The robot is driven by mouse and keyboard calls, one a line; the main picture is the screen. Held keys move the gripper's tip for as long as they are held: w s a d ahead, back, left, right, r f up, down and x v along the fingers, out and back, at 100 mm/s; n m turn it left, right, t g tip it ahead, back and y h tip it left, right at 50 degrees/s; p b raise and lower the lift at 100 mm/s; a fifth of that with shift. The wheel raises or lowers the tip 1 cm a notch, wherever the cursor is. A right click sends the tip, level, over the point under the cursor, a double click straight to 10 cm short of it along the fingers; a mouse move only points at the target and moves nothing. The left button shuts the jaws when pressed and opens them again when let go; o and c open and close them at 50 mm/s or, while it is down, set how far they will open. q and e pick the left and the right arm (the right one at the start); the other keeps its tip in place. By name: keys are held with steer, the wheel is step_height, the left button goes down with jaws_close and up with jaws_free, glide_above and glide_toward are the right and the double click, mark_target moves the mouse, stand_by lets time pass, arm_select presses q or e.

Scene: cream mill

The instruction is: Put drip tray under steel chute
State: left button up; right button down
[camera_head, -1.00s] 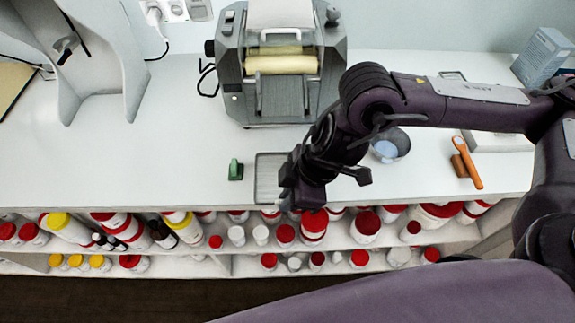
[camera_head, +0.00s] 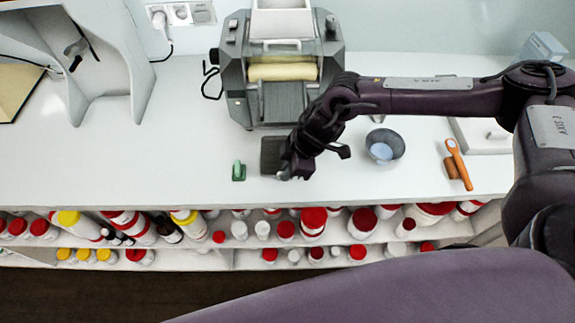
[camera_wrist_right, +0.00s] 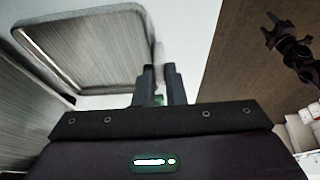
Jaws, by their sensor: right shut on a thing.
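The drip tray (camera_head: 272,152) is a shallow grey tray with a pale rim. It lies at or just above the white counter, in front of the mill and apart from the chute; I cannot tell if it touches the counter. My right gripper (camera_head: 287,172) is shut on the tray's near right edge. In the right wrist view the tray (camera_wrist_right: 85,45) fills the upper left, beyond the fingers (camera_wrist_right: 158,80). The steel chute (camera_head: 283,102) slopes down from the mill's front, under a cream roller. A dark part (camera_wrist_right: 288,45), likely my left gripper, shows over the floor; its jaws are unclear.
A green-handled tool (camera_head: 238,171) stands close to the tray's left. A grey bowl (camera_head: 385,147) and an orange-handled tool (camera_head: 458,165) are to the right. Shelves of jars (camera_head: 285,230) lie below the counter's front edge.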

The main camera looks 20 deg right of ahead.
steer(key=shift+w, duration=0.25)
steer(key=shift+f, duration=0.2)
steer(key=shift+f, duration=0.1)
steer(key=c, duration=1.5)
jaws_free()
steer(key=shift+r, duration=0.2)
steer(key=b+v, duration=0.2)
steer(key=v, duration=1)
steer(key=shift+s+f, duration=0.2)
